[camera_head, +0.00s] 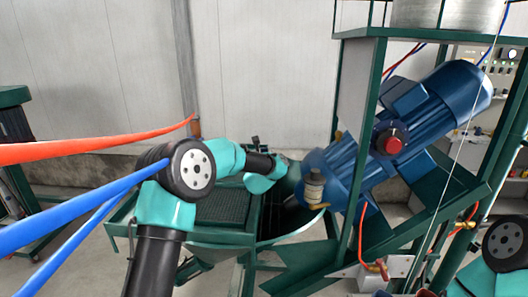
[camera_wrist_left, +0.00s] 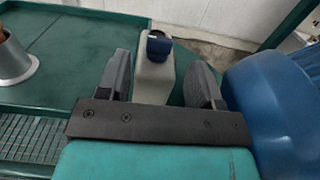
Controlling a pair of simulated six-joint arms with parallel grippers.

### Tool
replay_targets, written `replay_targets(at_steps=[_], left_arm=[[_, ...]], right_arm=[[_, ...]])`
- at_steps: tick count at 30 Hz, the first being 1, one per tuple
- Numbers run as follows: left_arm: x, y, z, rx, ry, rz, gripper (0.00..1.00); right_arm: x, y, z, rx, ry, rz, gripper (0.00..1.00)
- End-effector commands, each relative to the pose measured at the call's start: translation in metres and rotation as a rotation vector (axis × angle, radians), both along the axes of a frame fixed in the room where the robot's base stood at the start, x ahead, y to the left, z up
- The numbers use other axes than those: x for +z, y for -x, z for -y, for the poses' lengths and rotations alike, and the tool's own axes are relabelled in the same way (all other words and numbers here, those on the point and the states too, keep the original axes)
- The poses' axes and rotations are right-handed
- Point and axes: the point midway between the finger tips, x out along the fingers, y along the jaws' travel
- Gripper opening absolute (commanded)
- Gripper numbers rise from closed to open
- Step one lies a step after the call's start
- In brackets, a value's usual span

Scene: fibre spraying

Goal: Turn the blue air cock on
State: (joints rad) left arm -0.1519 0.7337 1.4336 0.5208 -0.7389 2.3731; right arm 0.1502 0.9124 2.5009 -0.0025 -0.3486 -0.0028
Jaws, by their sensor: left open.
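The blue air cock (camera_wrist_left: 159,44) is a small dark blue knob on top of a grey box-like mount (camera_wrist_left: 153,82) in the left wrist view. My left gripper (camera_wrist_left: 162,82) is open, with one dark finger on each side of the mount. The knob lies beyond the fingers, between their lines. No contact between fingers and knob is visible. In the head view my left arm reaches to the middle, and its teal wrist (camera_head: 264,180) is beside the machine; the fingers and the cock cannot be made out there. My right gripper is not in view.
A large blue motor (camera_head: 435,110) with a red knob (camera_head: 393,145) stands on a green frame (camera_head: 360,150). A blue housing (camera_wrist_left: 278,105) is close on the gripper's right. A green tray (camera_wrist_left: 70,55) with a metal cone (camera_wrist_left: 12,60) is on its left. Hoses (camera_head: 95,148) cross the left.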

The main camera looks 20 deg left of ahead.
Motion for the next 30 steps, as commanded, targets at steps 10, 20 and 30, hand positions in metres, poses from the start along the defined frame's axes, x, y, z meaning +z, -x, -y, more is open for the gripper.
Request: replay_targets(at_steps=[10,20,30], left_arm=[[0.0,-0.039,-0.008,0.0,0.0,0.001,0.6],[0.0,-0.046,-0.009,0.0,0.0,0.001,0.6],[0.0,-0.046,-0.009,0.0,0.0,0.001,0.39]], right_arm=[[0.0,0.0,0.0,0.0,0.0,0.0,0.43],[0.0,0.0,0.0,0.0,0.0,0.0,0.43],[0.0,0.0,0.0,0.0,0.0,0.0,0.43]])
